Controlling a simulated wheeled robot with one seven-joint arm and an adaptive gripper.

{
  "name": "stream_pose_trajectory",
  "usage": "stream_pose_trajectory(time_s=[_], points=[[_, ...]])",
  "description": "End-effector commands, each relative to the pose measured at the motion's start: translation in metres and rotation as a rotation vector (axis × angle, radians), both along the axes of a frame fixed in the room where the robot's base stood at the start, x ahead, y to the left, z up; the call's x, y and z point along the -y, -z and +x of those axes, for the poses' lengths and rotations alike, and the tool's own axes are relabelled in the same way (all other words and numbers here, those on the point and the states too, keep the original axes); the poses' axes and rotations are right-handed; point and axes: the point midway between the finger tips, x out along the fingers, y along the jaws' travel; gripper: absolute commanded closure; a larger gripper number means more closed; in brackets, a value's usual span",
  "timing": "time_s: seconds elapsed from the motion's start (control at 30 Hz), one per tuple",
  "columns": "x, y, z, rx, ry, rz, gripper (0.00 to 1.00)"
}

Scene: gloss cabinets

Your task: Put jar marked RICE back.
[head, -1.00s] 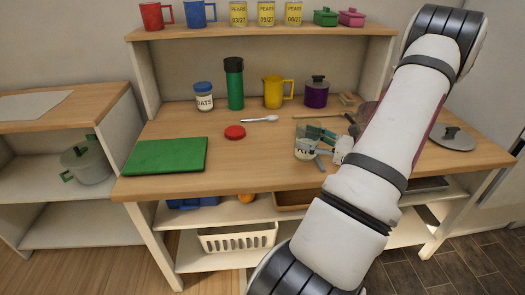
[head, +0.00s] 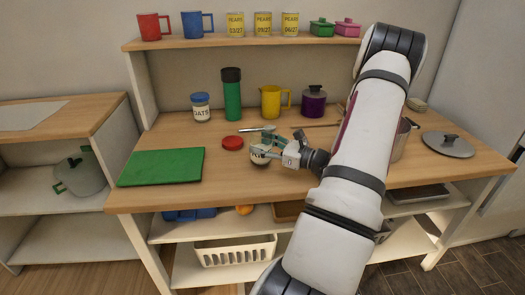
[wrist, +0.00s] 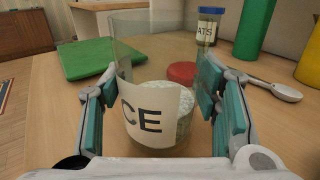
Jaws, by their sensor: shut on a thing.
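The clear glass jar (wrist: 158,112), open at the top, has a white label on which "CE" can be read and pale contents low inside. In the head view only a small part of the jar (head: 259,155) shows, over the worktop left of my gripper. My gripper (head: 271,153) is shut on the jar, with teal finger pads on both sides of it in the wrist view (wrist: 155,100). The jar looks roughly upright; whether its base touches the worktop I cannot tell. A red round lid (head: 232,143) lies just behind and left of it.
A blue-lidded OATS jar (head: 200,107), green bottle (head: 232,97), yellow jug (head: 271,101) and purple pot (head: 313,102) stand along the back. A spoon (wrist: 275,88) lies behind the jar. A green board (head: 161,167) lies left. The front-left worktop is clear.

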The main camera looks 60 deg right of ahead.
Motion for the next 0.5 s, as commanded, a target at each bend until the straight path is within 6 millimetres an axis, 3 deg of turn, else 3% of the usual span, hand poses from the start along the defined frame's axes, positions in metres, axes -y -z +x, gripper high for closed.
stream_pose_trajectory(time_s=[0.1, 0.47, 0.5], points=[[0.000, 0.015, 0.001, 0.003, -0.001, -0.001, 0.84], [0.000, 0.018, 0.001, 0.003, -0.001, -0.002, 0.84], [0.000, 0.019, 0.000, 0.002, -0.001, -0.002, 0.41]])
